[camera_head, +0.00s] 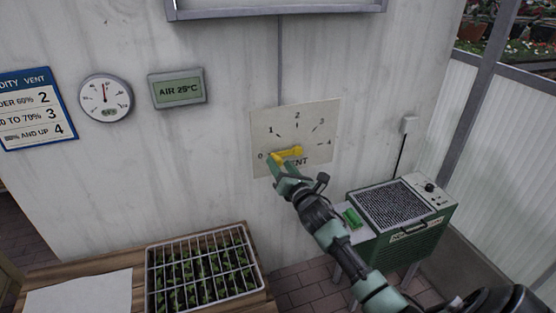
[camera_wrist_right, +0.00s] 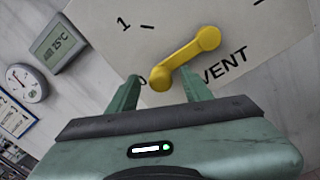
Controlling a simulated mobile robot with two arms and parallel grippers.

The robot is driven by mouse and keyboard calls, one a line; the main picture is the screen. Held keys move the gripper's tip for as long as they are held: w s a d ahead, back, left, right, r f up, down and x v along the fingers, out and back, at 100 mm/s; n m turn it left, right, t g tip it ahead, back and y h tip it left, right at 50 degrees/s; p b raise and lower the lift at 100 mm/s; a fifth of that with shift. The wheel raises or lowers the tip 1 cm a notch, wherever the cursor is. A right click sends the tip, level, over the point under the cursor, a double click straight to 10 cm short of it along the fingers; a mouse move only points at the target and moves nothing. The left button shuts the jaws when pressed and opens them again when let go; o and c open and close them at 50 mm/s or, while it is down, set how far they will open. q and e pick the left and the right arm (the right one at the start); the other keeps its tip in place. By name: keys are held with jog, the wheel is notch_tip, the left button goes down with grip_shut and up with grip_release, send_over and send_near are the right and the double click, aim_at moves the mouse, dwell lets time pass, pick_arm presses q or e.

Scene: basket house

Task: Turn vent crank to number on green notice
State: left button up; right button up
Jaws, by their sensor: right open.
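The yellow vent crank (camera_head: 290,152) is on a pale wall plate (camera_head: 265,125) marked 0 to 4 and VENT. Its handle end points toward 0. My right gripper (camera_head: 274,160) is at that end. In the right wrist view the crank (camera_wrist_right: 185,58) has its near knob between the open fingertips (camera_wrist_right: 160,86); I cannot tell whether they touch it. A blue-framed notice (camera_head: 38,108), partly cut off, has HUMIDITY VENT rows ending in 2, 3 and 4. No green-framed notice shows. My left gripper is not in view.
A round gauge (camera_head: 106,98) has its needle nearly straight up. A greenish display (camera_head: 178,88) reads AIR and a temperature. A caged seedling tray (camera_head: 150,285) stands on the bench below. A green heater (camera_head: 425,238) stands right of my arm.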

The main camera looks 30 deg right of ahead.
jog(key=shift+w+d, duration=0.2)
jog(key=shift+w, duration=1)
grip_shut()
dwell(0.6)
